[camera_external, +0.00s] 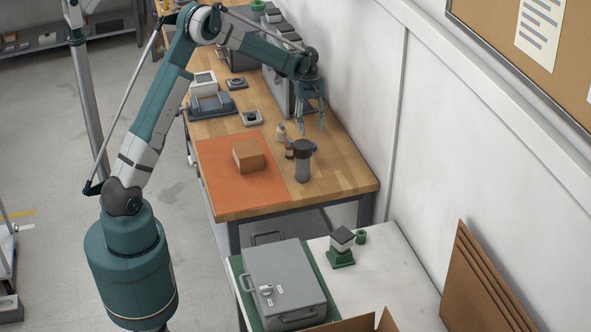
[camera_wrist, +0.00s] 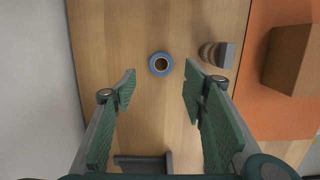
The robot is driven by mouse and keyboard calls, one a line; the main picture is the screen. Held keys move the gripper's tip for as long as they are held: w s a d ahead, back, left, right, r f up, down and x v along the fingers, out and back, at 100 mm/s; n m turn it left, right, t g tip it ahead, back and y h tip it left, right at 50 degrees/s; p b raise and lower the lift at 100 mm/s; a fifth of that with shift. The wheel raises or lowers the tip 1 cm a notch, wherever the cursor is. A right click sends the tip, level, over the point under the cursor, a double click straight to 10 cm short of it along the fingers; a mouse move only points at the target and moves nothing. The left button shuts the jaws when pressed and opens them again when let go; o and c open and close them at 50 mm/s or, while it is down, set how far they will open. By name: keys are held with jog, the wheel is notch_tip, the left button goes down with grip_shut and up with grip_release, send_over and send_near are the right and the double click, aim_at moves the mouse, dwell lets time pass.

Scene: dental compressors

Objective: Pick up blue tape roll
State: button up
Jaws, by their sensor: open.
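The blue tape roll (camera_wrist: 160,64) lies flat on the wooden table in the wrist view, a blue ring around a pale core with a dark hole. It shows just beyond my fingertips, roughly centred between the two fingers. My gripper (camera_wrist: 160,80) is open with nothing between its green fingers. In the external view my gripper (camera_external: 312,127) hangs fingers down above the table, near the wall side. I cannot clearly make out the roll in that view.
A cardboard box (camera_external: 248,156) sits on the orange mat (camera_external: 225,190). A grey canister with a dark top (camera_external: 303,168) stands beside the mat. A small cream item (camera_external: 282,132) is close by. In the wrist view a grey-ended object (camera_wrist: 222,54) lies right of the roll.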

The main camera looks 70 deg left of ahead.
dwell(0.3)
jog(key=shift+d+f, duration=0.2)
jog(key=shift+f, duration=1.1)
jog(key=shift+s+d+f, duration=0.1)
jog(key=shift+d+f, duration=0.1)
jog(key=shift+f, duration=1.1)
jog(key=shift+d+f, duration=0.2)
jog(key=shift+f, duration=1.05)
jog(key=c, duration=0.9)
